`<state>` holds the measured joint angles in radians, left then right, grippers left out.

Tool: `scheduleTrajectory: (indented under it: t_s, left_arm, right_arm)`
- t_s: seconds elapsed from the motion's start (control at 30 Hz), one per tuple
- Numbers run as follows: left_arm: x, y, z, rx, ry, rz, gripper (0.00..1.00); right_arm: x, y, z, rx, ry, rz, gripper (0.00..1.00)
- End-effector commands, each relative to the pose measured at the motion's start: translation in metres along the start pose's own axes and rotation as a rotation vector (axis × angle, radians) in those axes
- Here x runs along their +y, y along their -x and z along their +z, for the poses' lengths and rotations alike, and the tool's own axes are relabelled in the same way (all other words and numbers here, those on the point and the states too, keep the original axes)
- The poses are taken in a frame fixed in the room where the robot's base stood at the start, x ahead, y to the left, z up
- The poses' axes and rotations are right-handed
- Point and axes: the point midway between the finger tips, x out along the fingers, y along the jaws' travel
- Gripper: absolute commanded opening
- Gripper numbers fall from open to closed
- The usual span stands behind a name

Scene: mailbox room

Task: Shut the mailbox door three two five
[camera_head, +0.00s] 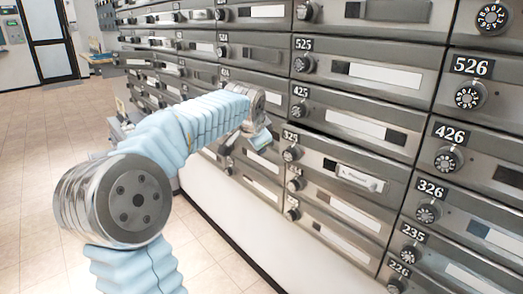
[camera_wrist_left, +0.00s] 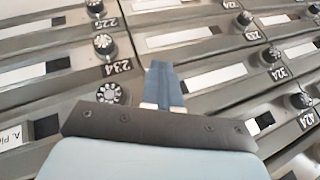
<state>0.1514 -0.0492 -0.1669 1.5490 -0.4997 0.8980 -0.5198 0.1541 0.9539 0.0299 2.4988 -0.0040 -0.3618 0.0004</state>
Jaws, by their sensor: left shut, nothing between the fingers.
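Mailbox door 325 (camera_head: 340,165) is a grey metal front with a round dial at its left and a white name slip at its right. It sits in the middle right of the head view, below door 425. A dark gap shows along its top edge, and it looks slightly out from its neighbours; how far is hard to tell. My left gripper (camera_head: 260,138) is just left of its dial, in front of the neighbouring column. In the left wrist view my gripper (camera_wrist_left: 162,70) has its blue fingers together and empty, over the mailbox fronts. My right gripper is out of view.
Rows of mailboxes with dials fill the wall, including door 425 (camera_head: 355,125) above and door 326 (camera_head: 460,225) to the right. The tiled floor (camera_head: 50,160) is open at the left. A glass door (camera_head: 50,40) stands far back.

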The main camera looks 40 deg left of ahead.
Motion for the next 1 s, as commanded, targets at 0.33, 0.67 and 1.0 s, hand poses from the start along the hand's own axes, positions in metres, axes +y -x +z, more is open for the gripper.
scheduleTrajectory:
  t_s: [0.33,0.67,1.0]
  left_arm:
    - [-0.035,0.045,0.01,0.0,0.001,0.0,0.0]
    - [-0.064,0.062,0.024,0.006,-0.011,-0.06,0.0]
    - [-0.118,0.054,0.07,0.271,-0.439,-0.659,0.0]
  right_arm:
    - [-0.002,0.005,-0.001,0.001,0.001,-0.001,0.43]
    - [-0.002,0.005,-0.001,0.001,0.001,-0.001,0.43]
    - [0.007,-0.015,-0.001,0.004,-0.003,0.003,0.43]
